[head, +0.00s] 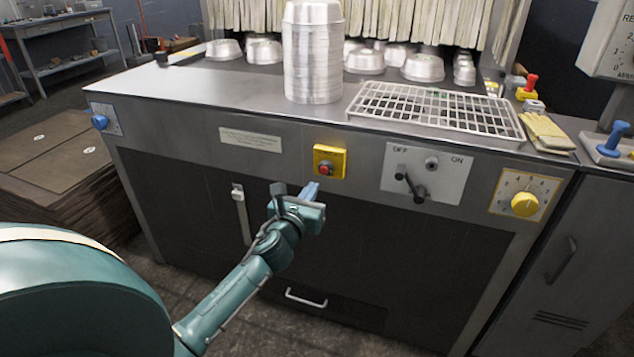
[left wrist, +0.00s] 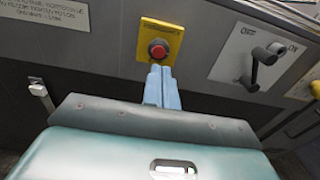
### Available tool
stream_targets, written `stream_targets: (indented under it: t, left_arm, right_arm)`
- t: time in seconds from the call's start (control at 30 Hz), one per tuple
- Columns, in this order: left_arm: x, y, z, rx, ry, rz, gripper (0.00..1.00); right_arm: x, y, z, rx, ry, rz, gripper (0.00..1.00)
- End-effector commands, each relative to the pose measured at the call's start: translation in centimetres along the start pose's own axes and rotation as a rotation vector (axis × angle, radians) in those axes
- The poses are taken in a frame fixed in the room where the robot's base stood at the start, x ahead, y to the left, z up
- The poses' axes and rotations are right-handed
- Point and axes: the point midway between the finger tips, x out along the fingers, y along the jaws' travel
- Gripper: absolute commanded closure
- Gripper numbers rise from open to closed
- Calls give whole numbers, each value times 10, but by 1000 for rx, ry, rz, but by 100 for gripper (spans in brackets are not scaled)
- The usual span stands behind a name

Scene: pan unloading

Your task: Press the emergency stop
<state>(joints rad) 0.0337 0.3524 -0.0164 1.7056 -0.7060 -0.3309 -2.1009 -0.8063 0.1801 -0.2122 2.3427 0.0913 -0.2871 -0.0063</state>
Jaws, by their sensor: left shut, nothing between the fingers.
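The emergency stop is a red button (head: 326,169) on a yellow plate (head: 330,150) on the machine's front panel. In the left wrist view the red button (left wrist: 158,50) sits just beyond my fingertips, near the middle top. My left gripper (head: 311,188) has its blue fingers shut and empty, pointing at the panel a little below and left of the button in the head view. In the left wrist view the fingertips (left wrist: 160,70) overlap the plate's lower edge. I cannot tell whether they touch it. My right gripper is not in view.
Right of the button is an OFF/ON panel with a black lever (head: 412,188), then a yellow dial (head: 524,204). A stack of pans (head: 313,60) and a wire rack (head: 436,108) stand on the machine top. A drawer handle (head: 306,298) is below.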

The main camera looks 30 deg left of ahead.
Motion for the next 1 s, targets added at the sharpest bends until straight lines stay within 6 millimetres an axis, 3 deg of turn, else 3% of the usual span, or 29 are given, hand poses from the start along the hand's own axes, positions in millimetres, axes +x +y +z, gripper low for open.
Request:
stream_targets:
  t: [0.1, 0.33, 0.5, 1.0]
  left_arm:
    - [-28, 0, 0, 1, 3, 1, 100]
    - [-62, 0, -1, 0, 1, 0, 100]
    - [-70, 0, 0, 0, 0, 1, 100]
    - [-70, 0, 0, -1, 0, 1, 100]
  right_arm:
    - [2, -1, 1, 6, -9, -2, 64]
    - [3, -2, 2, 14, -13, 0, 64]
    - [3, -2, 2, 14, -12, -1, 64]
    - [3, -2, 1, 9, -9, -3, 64]
